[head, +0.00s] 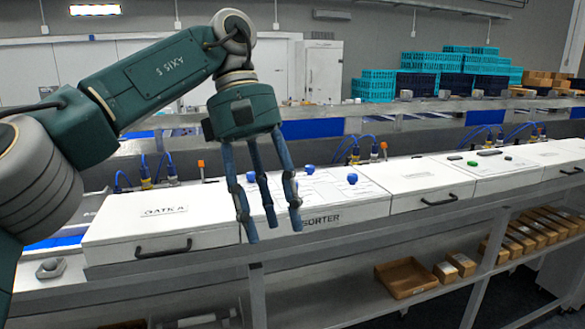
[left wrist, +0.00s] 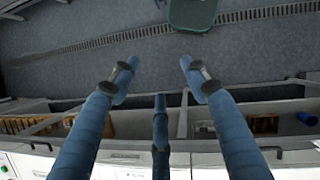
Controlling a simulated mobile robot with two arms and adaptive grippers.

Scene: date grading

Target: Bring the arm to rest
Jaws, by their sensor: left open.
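My left arm (head: 160,75) comes in from the left in the head view. Its gripper (head: 262,215) hangs with its blue fingers pointing down, in front of the white sorter cabinet (head: 345,208). The fingers are spread and nothing shows between them. In the left wrist view the gripper (left wrist: 160,85) is also open and empty, with floor and the cabinet fronts beyond the fingers. My right gripper is in neither view.
Blue knobs (head: 352,178) stand on the sorter top. A lower shelf holds an open brown box (head: 405,278). Teal crates (head: 375,85) are stacked at the back.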

